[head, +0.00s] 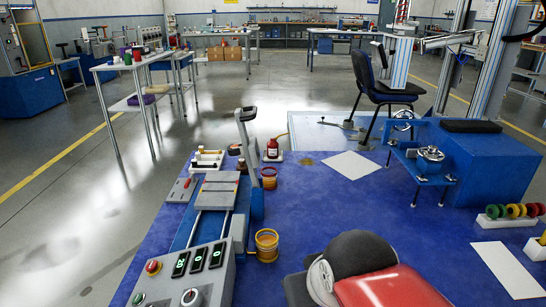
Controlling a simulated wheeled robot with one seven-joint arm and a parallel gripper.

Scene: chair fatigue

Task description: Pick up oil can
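A small red can with a thin spout (272,148), which looks like the oil can, stands upright on a small white pad (273,157) on the blue table (320,205). It is toward the back edge of the table, just right of a tall grey upright arm of a bench device. Nothing touches it from above. My gripper is not in view. A red, black and white rounded part, likely of my own arm, fills the bottom centre of the head view, well in front of the can.
The bench device (212,205) with a control box (190,275) stands left of the can. Paper sheets (352,165) and a blue stand (425,165) lie rightward. The middle of the table is clear.

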